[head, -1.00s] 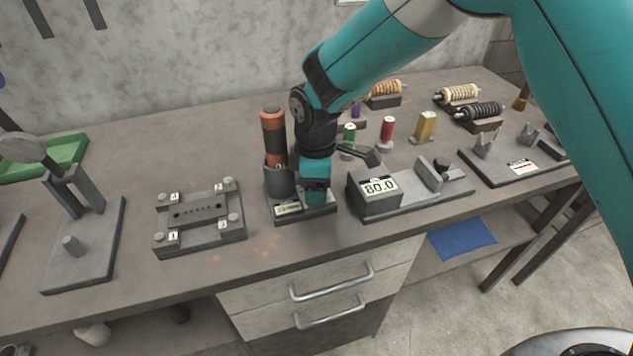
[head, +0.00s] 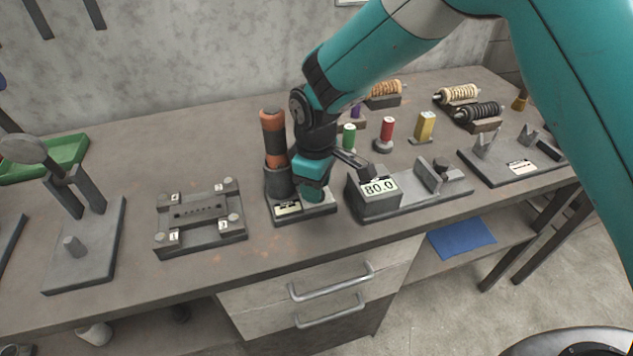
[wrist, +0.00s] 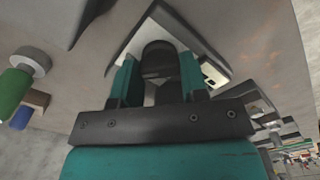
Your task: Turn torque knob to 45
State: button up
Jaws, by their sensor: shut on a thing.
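My gripper (head: 312,192) points down at the right side of a small grey base (head: 290,217). In the wrist view its two teal fingers (wrist: 157,78) are shut on a dark rounded knob (wrist: 158,58), one finger on each side. The knob is hidden behind my gripper in the head view. The base carries a small pale label or display (head: 287,208), too small to read. An orange and black driver (head: 273,135) stands upright in a dark holder at the back left of this base.
A grey device (head: 378,203) reading 80.0 stands close on the right. A plate with numbered corner bolts (head: 200,222) lies to the left. Red (head: 388,128), green (head: 349,133) and yellow (head: 426,124) pieces stand behind. Bare bench shows along the front edge.

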jog(key=shift+m, duration=1.9)
jog(key=shift+w, duration=0.1)
jog(key=o, duration=0.9)
jog(key=shift+r, duration=0.1)
notch_tip(320, 180, up, 17)
jog(key=shift+r+b, duration=0.15)
jog(key=shift+b, duration=0.55)
